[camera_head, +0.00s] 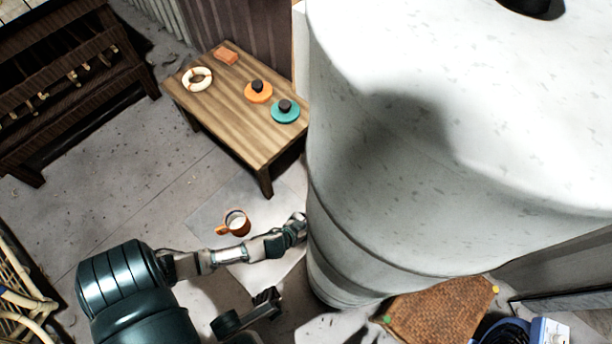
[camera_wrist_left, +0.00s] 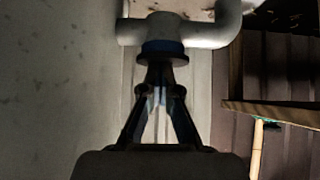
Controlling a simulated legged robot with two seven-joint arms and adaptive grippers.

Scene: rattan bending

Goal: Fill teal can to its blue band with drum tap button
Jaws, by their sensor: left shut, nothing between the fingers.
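The drum (camera_head: 400,190) is tall, pale and speckled, and fills the right of the head view. My left arm reaches to its left side, with the left gripper (camera_head: 298,226) close against it. In the left wrist view the gripper (camera_wrist_left: 160,68) is shut and empty, its tips right at a dark round button with a blue collar (camera_wrist_left: 163,47) under a pale tap pipe (camera_wrist_left: 190,34). I cannot tell whether the tips press it. A teal lid (camera_head: 286,111) with a dark knob lies on the wooden table. I see no teal can or blue band.
A woven panel (camera_head: 440,308) lies lower right.

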